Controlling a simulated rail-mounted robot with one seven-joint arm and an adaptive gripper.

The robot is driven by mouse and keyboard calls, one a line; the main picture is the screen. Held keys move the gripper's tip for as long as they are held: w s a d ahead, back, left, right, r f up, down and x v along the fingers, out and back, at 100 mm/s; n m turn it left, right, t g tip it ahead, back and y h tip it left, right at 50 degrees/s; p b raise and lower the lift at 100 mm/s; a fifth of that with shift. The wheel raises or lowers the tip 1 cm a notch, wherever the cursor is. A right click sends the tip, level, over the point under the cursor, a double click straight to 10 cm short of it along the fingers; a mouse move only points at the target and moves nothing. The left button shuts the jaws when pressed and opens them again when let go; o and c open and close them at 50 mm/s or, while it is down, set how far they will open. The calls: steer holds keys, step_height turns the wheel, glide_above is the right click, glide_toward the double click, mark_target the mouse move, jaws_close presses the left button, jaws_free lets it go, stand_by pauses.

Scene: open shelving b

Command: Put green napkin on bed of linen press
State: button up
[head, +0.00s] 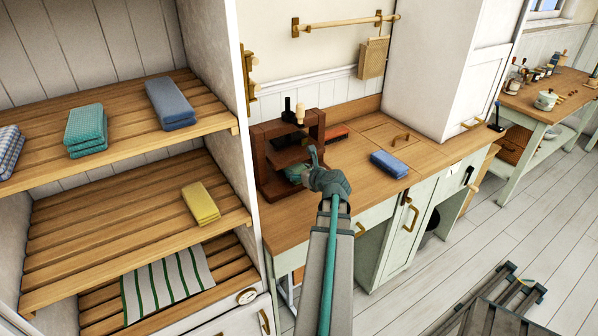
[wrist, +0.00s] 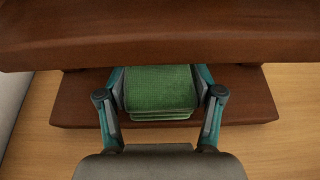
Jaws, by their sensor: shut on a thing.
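The linen press (head: 268,170) is a dark reddish-brown wooden frame on the counter, with a raised plate above a low bed. In the wrist view its bed (wrist: 80,110) lies below and its upper board (wrist: 160,35) crosses the top. The green napkin (wrist: 160,92), folded in layers, lies between the fingers of my gripper (wrist: 160,88), over the bed and partly under the upper board. My gripper is shut on it. In the head view the napkin (head: 295,173) shows partly behind my gripper (head: 308,165). I cannot tell whether the napkin touches the bed.
A blue folded cloth (head: 389,164) lies on the counter to the right. Shelves at left hold a teal cloth (head: 85,128), a blue-grey cloth (head: 170,103) and a yellow cloth (head: 201,203). The press's upper board is close above my fingers. The counter front is clear.

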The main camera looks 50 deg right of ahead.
steer(key=shift+f, duration=0.15)
steer(key=o, duration=1.2)
